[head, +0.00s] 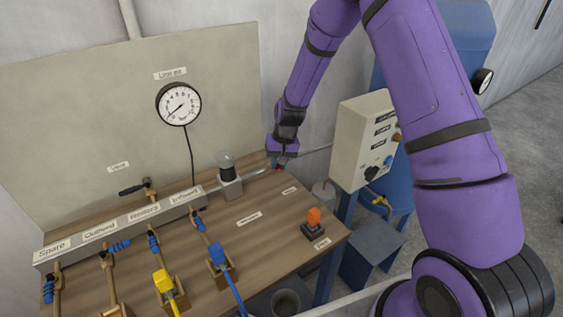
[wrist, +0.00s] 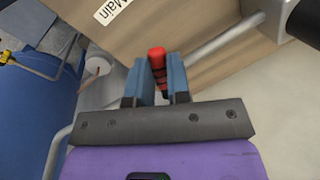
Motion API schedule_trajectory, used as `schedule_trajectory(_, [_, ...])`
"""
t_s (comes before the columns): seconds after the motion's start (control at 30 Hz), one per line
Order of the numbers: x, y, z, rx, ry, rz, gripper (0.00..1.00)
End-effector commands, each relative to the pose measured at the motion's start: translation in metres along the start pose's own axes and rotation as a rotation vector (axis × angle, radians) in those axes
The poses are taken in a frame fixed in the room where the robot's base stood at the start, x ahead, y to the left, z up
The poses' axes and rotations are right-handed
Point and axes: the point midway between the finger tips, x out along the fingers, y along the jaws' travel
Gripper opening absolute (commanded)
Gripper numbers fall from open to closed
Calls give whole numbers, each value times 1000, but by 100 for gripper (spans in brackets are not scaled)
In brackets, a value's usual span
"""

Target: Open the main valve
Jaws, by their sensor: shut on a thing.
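The main valve's red handle (wrist: 157,54) stands between my gripper's two blue fingers in the wrist view. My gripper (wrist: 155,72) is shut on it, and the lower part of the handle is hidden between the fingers. A white label reading "Main" (wrist: 114,9) is on the wooden board beside it. The valve body is mostly hidden there.
A pressure gauge (head: 178,104) hangs on the back panel. A manifold (head: 130,226) with several labelled outlets and blue-handled valves lies left. A grey control box (head: 361,140) stands close right of my gripper. An orange switch (head: 313,217) sits near the bench's right edge.

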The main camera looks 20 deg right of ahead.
Motion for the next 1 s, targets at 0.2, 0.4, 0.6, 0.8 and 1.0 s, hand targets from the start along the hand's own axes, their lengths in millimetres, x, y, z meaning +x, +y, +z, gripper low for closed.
schedule_trajectory(0.2, [2,-12,0,201,42,0,0])
schedule_trajectory(0.4, [3,-21,-3,387,80,0,0])
schedule_trajectory(0.6, [5,-30,-6,572,116,0,0])
schedule_trajectory(0.8, [7,-36,-11,742,150,0,0])
schedule_trajectory(1.0, [8,-41,-16,877,177,-1,0])
